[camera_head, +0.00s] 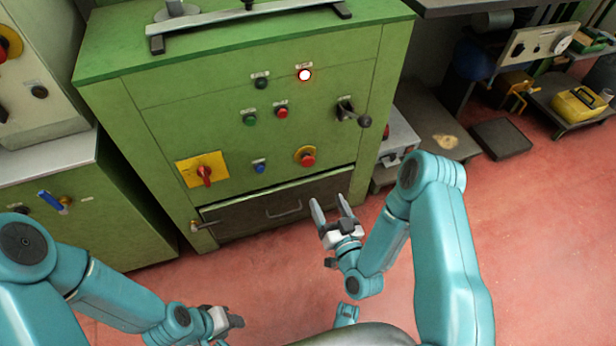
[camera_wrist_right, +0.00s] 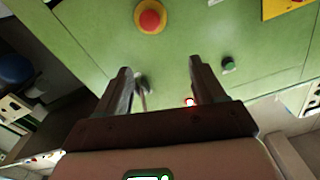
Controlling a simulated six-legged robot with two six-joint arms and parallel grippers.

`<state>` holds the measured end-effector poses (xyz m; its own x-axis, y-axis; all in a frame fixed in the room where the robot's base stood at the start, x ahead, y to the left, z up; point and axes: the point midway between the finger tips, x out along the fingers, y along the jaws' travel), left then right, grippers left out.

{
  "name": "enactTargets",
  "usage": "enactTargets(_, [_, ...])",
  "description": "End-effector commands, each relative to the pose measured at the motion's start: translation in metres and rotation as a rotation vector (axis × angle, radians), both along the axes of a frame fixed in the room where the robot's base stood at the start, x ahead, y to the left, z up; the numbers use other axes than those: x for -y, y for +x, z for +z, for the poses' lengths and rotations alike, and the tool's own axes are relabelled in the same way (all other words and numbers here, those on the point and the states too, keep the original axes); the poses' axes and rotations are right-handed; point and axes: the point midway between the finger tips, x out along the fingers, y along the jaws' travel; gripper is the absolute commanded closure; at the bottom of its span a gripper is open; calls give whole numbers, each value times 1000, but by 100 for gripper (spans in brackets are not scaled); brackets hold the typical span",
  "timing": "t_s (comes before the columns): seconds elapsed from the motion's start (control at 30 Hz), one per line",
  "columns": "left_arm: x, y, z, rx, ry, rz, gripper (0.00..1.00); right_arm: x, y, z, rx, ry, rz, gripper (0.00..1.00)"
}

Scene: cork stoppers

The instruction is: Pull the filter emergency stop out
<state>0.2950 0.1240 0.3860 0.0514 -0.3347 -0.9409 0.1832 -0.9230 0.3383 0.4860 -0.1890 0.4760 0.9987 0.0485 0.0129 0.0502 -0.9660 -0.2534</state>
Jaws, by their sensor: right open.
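A red mushroom-shaped stop button (camera_head: 307,157) on a round yellow collar sits low on the front of the green cabinet (camera_head: 225,110), right of centre. It also shows at the top of the right wrist view (camera_wrist_right: 150,17). I cannot read its label. My right gripper (camera_head: 331,203) is open and empty, in front of the cabinet, below and to the right of the button and apart from it. In the right wrist view its two fingers (camera_wrist_right: 160,70) point toward the panel. My left gripper (camera_head: 232,322) is low in the head view, away from the cabinet; its jaws are unclear.
The panel carries a yellow plate with a red rotary switch (camera_head: 204,172), a blue button (camera_head: 259,168), a green button (camera_head: 249,119), a red button (camera_head: 281,112), a lit white lamp (camera_head: 305,75) and a protruding black lever (camera_head: 355,114). Another red stop (camera_head: 5,45) is at far left.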

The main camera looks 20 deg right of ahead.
Motion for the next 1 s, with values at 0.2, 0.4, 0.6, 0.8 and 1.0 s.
enactTargets(0.2, [0,0,-24,1,0,1,57,6,-3,-30,-15,3,-12,31])
enactTargets(0.4, [-1,1,-27,2,0,4,57,6,17,-29,-9,1,-12,31])
enactTargets(0.6, [-3,3,-37,5,2,11,57,3,63,-31,-9,2,-13,31])
enactTargets(0.8, [-5,5,-48,9,4,20,57,0,110,-30,-9,3,-14,31])
enactTargets(1.0, [-7,7,-56,13,5,28,57,-1,144,-31,-12,4,-14,31])
